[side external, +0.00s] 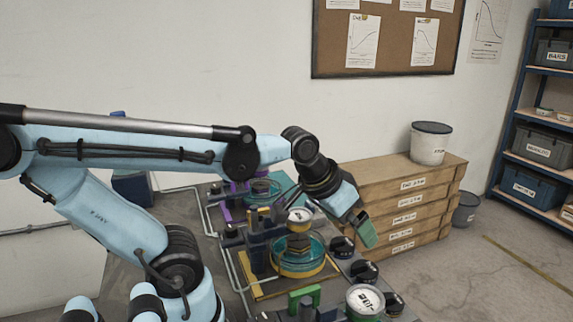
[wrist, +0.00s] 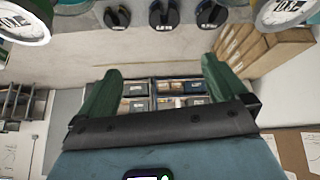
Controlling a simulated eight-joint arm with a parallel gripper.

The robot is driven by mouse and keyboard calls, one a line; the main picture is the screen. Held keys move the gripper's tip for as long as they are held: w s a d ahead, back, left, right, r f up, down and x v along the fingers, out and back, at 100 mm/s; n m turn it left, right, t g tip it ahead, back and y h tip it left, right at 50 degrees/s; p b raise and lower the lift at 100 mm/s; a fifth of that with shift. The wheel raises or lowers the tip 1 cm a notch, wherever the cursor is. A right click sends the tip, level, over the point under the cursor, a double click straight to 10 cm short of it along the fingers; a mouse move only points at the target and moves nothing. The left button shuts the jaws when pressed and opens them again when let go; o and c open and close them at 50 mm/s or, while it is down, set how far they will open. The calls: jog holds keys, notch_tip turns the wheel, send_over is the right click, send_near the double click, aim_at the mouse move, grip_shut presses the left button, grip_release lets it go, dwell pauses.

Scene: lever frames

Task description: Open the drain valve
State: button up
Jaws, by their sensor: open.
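My gripper (side external: 366,232) has green fingers and hangs at the right side of the bench, close to a row of black knobs. In the wrist view my gripper (wrist: 161,66) is open, its fingers wide apart with nothing between them. The black round knobs, (side external: 342,246) (side external: 364,271) (side external: 392,302), carry small pale labels too small to read. Three black knobs also show at the top of the wrist view (wrist: 164,14), beyond the fingertips and apart from them. I cannot tell which part is the drain valve.
A yellow-based station (side external: 262,289) with a teal glass dish (side external: 298,262) stands left of my gripper, and a purple one (side external: 226,214) behind it. Stacked wooden boxes (side external: 405,205) with a white bucket (side external: 430,145) stand behind right.

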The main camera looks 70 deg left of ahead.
jog(key=shift+s+d+f+m+t, duration=0.3)
jog(key=shift+s+d+f+m, duration=0.3)
jog(key=shift+d+f+m, duration=0.25)
jog(key=shift+c, duration=1.7)
jog(key=w+a+r+n, duration=0.1)
jog(key=a, duration=0.1)
jog(key=w+a+r+n+g, duration=0.1)
jog(key=a+n, duration=0.1)
jog(key=w+a+r+n, duration=0.1)
jog(key=a, duration=0.1)
jog(key=shift+w+r+n+g+y, duration=0.15)
jog(key=shift+w+n+g+y, duration=0.15)
jog(key=shift+w+n+g, duration=0.1)
jog(key=c, duration=0.8)
jog(key=n+g+h, duration=0.1)
jog(key=n+g, duration=0.4)
jog(key=n, duration=0.8)
send_near(310, 204)
notch_tip(310, 204, down, 9)
jog(key=shift+w+r, duration=0.1)
jog(key=shift+r, duration=0.05)
jog(key=shift+c, duration=0.2)
grip_shut()
